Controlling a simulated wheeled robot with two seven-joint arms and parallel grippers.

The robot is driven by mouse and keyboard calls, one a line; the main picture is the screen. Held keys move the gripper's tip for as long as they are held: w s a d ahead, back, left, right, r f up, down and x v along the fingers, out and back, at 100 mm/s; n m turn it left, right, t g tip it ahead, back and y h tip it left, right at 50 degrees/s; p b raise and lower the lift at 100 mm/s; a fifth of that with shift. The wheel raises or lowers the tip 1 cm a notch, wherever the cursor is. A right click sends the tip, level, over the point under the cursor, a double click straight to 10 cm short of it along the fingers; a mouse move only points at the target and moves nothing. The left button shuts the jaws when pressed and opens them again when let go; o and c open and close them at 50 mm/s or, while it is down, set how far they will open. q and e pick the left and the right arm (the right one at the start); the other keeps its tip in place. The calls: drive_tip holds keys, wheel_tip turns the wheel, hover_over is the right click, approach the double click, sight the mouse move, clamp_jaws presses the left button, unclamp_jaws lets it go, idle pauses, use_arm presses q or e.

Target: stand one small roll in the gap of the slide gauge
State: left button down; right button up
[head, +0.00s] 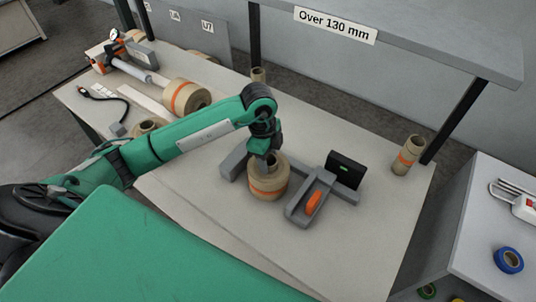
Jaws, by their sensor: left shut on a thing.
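The slide gauge lies on the table. It has a grey left jaw (235,162), a grey right jaw (299,212) with an orange part (314,202), and a black display box (346,170) at the back. A small tan roll with an orange band (267,187) is upright between the two jaws. My left gripper (268,160) reaches down from above and is shut on this roll at its top. I cannot tell whether the roll's bottom touches the table, or whether it touches the jaws. My right gripper is not in view.
A shelf (400,38) overhangs the back. The table front (330,255) is clear.

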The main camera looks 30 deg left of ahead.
use_arm(q)
drive_tip(key=c, duration=0.7)
unclamp_jaws()
drive_tip(key=shift+f, duration=0.1)
drive_tip(key=shift+r, duration=0.35)
drive_tip(key=shift+a+r+b, duration=0.25)
drive_tip(key=shift+r+b, duration=0.3)
drive_tip(key=shift+r, duration=1.35)
drive_tip(key=shift+a+r+b, duration=0.2)
drive_tip(key=shift+r+b, duration=0.3)
drive_tip(key=shift+r, duration=1.45)
drive_tip(key=shift+a+r+b, duration=0.25)
drive_tip(key=shift+r+b, duration=0.3)
drive_tip(key=shift+r, duration=1.35)
drive_tip(key=shift+s+f, duration=0.1)
